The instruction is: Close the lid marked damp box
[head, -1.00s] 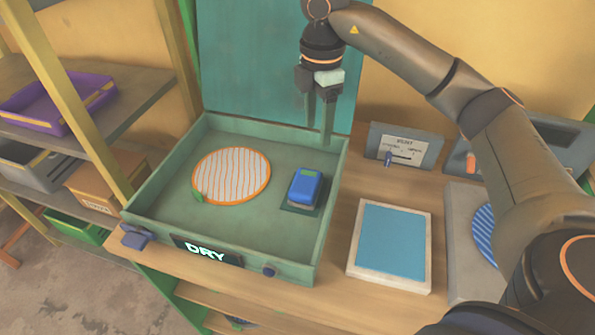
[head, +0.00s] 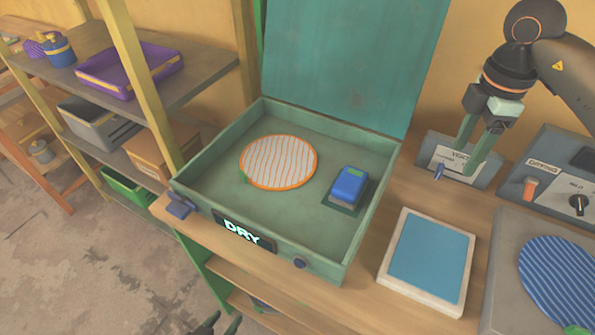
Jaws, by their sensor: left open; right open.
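A green box (head: 183,187) sits on the wooden bench with its teal lid (head: 350,60) standing open, upright at the back. The lit sign (head: 243,232) on its front reads DRY; I see no damp marking. An orange-rimmed striped disc (head: 278,162) and a blue block (head: 349,184) on a dark pad lie inside. My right gripper (head: 473,158) is open and empty, fingers down, right of the box and lid, in front of a small dial panel. My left gripper (head: 219,326) shows only dark tips at the bottom edge, open, below the box front.
A white-framed blue pad (head: 430,262) lies right of the box. A grey plate with a blue striped disc (head: 562,283) and a control panel (head: 553,178) stand further right. The small dial panel (head: 442,152) is behind the pad. Shelves with a purple tray (head: 130,68) stand left.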

